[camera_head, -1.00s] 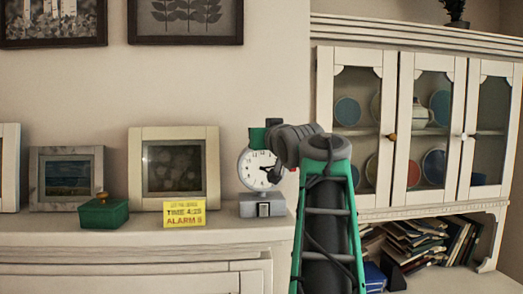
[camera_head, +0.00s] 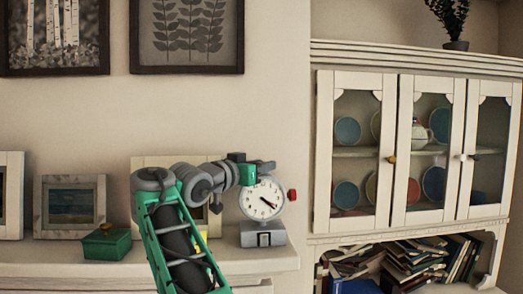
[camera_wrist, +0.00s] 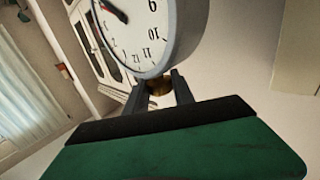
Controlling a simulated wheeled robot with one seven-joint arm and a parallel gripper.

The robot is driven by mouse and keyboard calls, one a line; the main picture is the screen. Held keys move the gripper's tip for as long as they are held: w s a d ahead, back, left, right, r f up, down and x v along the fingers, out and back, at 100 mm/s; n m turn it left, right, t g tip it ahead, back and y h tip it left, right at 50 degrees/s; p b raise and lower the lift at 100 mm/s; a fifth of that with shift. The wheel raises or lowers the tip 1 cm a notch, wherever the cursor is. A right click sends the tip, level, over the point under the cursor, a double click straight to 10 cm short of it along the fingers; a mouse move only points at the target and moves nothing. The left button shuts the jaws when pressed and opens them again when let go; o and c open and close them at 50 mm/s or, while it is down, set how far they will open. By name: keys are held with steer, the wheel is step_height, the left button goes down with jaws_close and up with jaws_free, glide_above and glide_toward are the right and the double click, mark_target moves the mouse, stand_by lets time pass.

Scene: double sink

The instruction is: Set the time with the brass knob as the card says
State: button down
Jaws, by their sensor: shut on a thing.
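The white round clock (camera_head: 263,199) stands upright on a grey base at the shelf's right end. Both dark hands point to the lower right, close together near the 4. A red knob (camera_head: 292,194) sticks out on its right side. My gripper (camera_head: 248,170) is at the clock's upper left. In the wrist view the clock face (camera_wrist: 135,30) appears upside down, and my gripper (camera_wrist: 158,90) is shut on the brass knob (camera_wrist: 158,87) at the clock's rim.
A green box (camera_head: 106,243) with a brass top sits left on the shelf. Framed pictures (camera_head: 70,206) stand behind it, one mostly behind my arm. A glass-door cabinet (camera_head: 390,145) stands right, with books (camera_head: 410,258) below. The shelf right of the clock is clear.

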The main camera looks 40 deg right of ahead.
steer(key=shift+r+m+g+p, duration=0.15)
steer(key=shift+m+g+p, duration=0.95)
steer(key=shift+g, duration=0.3)
steer(key=c, duration=1.1)
jaws_free()
steer(key=shift+o, duration=0.2)
steer(key=shift+d, duration=0.1)
steer(key=shift+f, duration=0.2)
